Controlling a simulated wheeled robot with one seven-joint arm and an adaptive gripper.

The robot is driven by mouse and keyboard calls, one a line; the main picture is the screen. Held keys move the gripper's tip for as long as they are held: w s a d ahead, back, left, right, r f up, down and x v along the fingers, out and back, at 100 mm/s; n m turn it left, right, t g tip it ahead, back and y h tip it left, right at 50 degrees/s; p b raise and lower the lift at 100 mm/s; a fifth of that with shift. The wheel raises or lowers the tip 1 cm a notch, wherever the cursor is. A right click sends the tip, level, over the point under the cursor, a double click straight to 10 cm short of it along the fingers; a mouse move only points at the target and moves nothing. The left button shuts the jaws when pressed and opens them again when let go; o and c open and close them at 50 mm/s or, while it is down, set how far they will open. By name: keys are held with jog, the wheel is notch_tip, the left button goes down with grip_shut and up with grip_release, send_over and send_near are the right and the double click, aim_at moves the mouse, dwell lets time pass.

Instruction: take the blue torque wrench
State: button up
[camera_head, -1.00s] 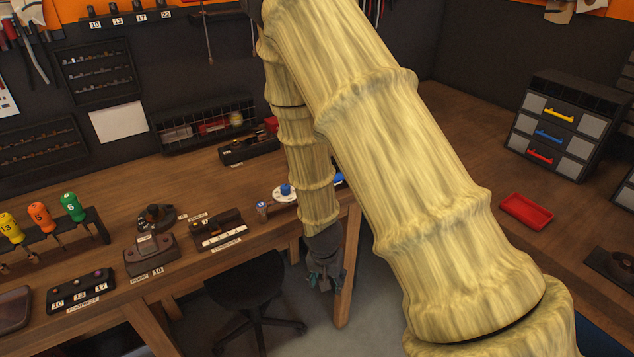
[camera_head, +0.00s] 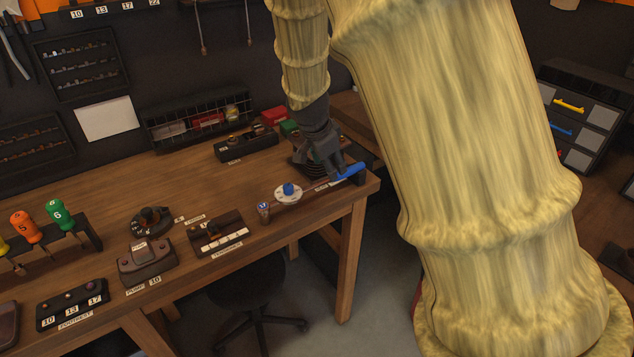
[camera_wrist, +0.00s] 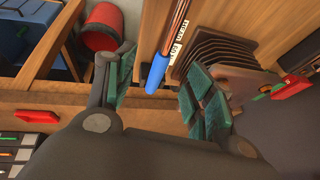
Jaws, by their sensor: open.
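The blue torque wrench shows its blue handle (camera_head: 349,173) at the right end of the wooden bench, beside my gripper (camera_head: 328,168). In the wrist view the blue handle (camera_wrist: 157,72) points down the picture, with a thin shaft running up from it. My gripper (camera_wrist: 160,88) is open, with teal pads on both fingers. The handle lies between the two fingers in the picture and nothing is held. I cannot tell the gap in depth between pads and handle. Part of the wrench is hidden behind my gripper in the head view.
A white round dish (camera_head: 287,192) with a blue knob stands left of the wrench. A dark slotted rack (camera_wrist: 232,52) stands close to my right finger. A red bin (camera_wrist: 102,27) is at upper left in the wrist view. The bench front edge is close.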

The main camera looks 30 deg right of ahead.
aim_at(314, 186)
jog(key=x, duration=0.4)
jog(key=shift+d+p, duration=0.1)
jog(key=shift+p, duration=0.25)
jog(key=shift+w+d+f+p, duration=0.1)
jog(key=shift+w+f+p, duration=0.3)
jog(key=shift+f, duration=0.3)
jog(key=shift+w+d+f+p, duration=0.1)
jog(key=shift+w+f+p, duration=0.2)
jog(key=shift+f+p, duration=0.35)
jog(key=shift+x, duration=1.2)
jog(key=shift+c, duration=0.2)
grip_shut()
